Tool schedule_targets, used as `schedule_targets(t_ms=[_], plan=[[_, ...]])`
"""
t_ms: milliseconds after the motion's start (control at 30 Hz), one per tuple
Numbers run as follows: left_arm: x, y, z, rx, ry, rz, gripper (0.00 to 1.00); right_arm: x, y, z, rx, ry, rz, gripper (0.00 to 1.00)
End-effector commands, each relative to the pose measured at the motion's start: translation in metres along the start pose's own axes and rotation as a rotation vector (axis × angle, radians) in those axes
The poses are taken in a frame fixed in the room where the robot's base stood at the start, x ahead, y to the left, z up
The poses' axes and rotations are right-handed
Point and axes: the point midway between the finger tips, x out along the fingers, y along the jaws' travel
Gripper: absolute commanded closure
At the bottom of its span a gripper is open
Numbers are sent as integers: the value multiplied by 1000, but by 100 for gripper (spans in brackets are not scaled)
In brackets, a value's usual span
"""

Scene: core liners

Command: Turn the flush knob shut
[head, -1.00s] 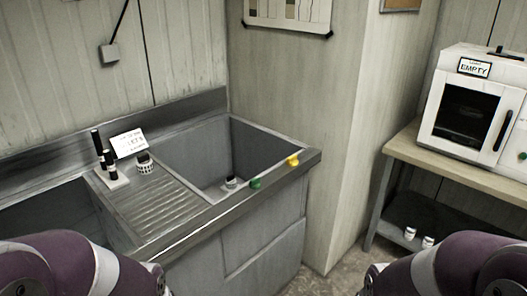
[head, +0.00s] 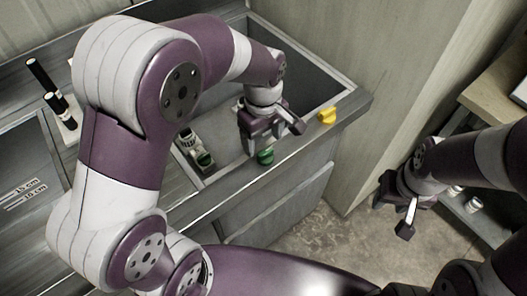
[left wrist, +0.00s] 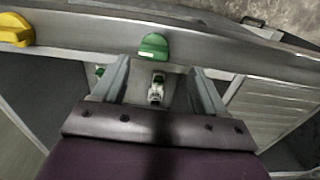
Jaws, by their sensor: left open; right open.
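Two knobs sit on the sink's front rim, a green knob (head: 265,156) and a yellow knob (head: 327,116). I see no label telling which is the flush knob. My left gripper (head: 272,132) is open and empty over the basin side of the rim, close to the green knob. In the left wrist view, the green knob (left wrist: 154,46) stands just beyond and between the open fingertips (left wrist: 158,72), apparently untouched. The yellow knob (left wrist: 15,30) is at the far left there. My right gripper (head: 394,208) is open and empty in front of the wall corner, away from the sink.
A small white and green fitting (head: 194,146) is at the basin's left side. A wooden bench (head: 497,95) with small white jars (head: 474,204) below is at right. My left arm hides much of the sink.

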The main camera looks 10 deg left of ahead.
Motion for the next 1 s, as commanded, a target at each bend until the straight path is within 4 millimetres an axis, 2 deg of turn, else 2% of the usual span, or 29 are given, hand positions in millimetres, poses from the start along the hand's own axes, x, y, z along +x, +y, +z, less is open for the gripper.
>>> schedule_targets(t_ms=[100, 300, 600, 633, 800, 1000], plan=[[29, -1, 0, 1, -2, -4, 28, 0, 0, 0, 0, 0, 0, 57], [58, 0, 0, 1, 0, -1, 28, 0, 0, 0, 0, 0, 0, 57], [64, 0, 0, 2, 1, 1, 28, 0, 0, 0, 0, 0, 0, 57], [64, 0, 0, 2, 1, 1, 31, 0, 0, 0, 0, 0, 0, 57], [64, 0, 0, 2, 1, 2, 84, 0, 0, 0, 0, 0, 0, 57], [63, 0, 0, 7, 1, 2, 84, -1, 0, 0, 0, 0, 0, 57]])
